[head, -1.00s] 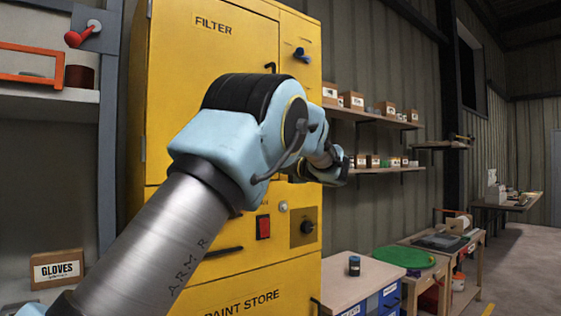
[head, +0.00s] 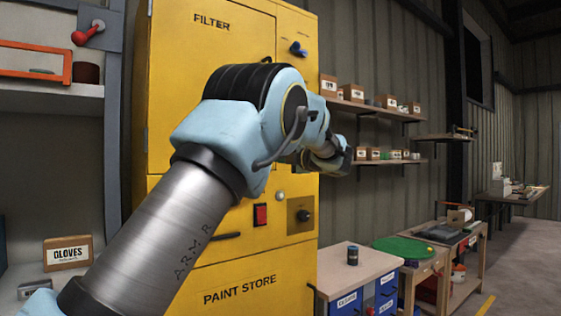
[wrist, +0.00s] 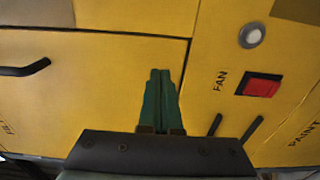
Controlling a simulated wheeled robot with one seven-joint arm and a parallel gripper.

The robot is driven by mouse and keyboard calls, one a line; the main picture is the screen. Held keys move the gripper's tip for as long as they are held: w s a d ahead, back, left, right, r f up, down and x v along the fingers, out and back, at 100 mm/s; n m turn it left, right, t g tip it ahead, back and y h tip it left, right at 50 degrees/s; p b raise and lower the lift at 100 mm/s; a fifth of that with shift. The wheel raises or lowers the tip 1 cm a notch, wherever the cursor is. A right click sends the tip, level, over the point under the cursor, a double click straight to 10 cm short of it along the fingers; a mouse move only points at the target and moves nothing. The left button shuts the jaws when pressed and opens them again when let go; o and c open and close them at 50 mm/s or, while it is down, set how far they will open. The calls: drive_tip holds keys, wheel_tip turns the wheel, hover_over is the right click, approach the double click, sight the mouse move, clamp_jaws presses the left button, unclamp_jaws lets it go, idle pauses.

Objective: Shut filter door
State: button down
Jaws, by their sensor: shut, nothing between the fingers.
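The yellow filter door (head: 205,75), labelled FILTER, is the upper left panel of a tall yellow cabinet. It looks flush with the cabinet face; a small gap cannot be ruled out. My arm hides its lower right part. In the wrist view the door (wrist: 95,85) fills the left side, with its black handle (wrist: 25,69) and dark seams along two edges. My gripper (wrist: 161,73) has its green fingers shut and empty, in front of the door near its corner. Whether they touch it I cannot tell. In the head view the fingers are hidden.
A red fan switch (head: 260,215), a silver button (head: 280,196) and a black knob (head: 304,215) sit below the door. A workbench (head: 345,262) with a small jar stands right. Shelves (head: 375,109) hang behind; open floor lies far right.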

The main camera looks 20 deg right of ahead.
drive_tip(key=b+v, duration=0.3)
drive_tip(key=v, duration=0.7)
